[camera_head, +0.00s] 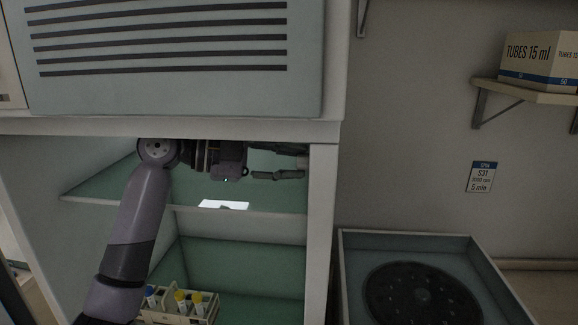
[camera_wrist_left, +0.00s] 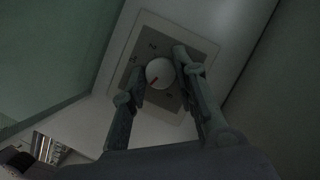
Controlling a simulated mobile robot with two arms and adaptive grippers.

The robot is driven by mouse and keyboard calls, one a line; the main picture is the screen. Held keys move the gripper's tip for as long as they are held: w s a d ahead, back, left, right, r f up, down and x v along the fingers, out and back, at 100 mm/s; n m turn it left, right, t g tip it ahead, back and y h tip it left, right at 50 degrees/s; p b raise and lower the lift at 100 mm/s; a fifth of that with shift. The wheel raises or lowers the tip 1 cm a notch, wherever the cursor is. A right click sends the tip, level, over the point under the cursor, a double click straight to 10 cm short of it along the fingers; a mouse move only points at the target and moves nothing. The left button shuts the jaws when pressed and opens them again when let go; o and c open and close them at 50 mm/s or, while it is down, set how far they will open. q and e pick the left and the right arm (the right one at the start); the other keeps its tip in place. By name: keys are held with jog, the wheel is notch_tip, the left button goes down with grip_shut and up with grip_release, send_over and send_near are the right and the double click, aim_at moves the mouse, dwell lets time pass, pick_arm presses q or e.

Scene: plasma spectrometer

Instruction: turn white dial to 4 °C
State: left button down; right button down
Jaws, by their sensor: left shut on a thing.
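The white dial (camera_wrist_left: 160,70) shows in the left wrist view, round, with a short red mark toward its lower left. It sits on a square beige plate (camera_wrist_left: 187,38) with small dark markings around it; a 2 seems to show above the dial, the others are too dim to read. My left gripper (camera_wrist_left: 157,68) is shut on the dial, one finger on each side. In the head view my left gripper (camera_head: 303,162) reaches into the upper part of the cabinet, at its right inner wall. The dial is hidden there. My right gripper is not in view.
The cabinet's shelf (camera_head: 250,211) lies just below my left arm, and its vented upper panel (camera_head: 180,90) is above. A rack (camera_head: 190,318) with several capped tubes stands lower down. To the right is an open box with a dark round rotor (camera_head: 420,295).

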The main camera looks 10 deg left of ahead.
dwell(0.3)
pick_arm(q)
jog(key=c, duration=1.3)
grip_release()
send_over(219, 204)
jog(key=shift+r, duration=0.1)
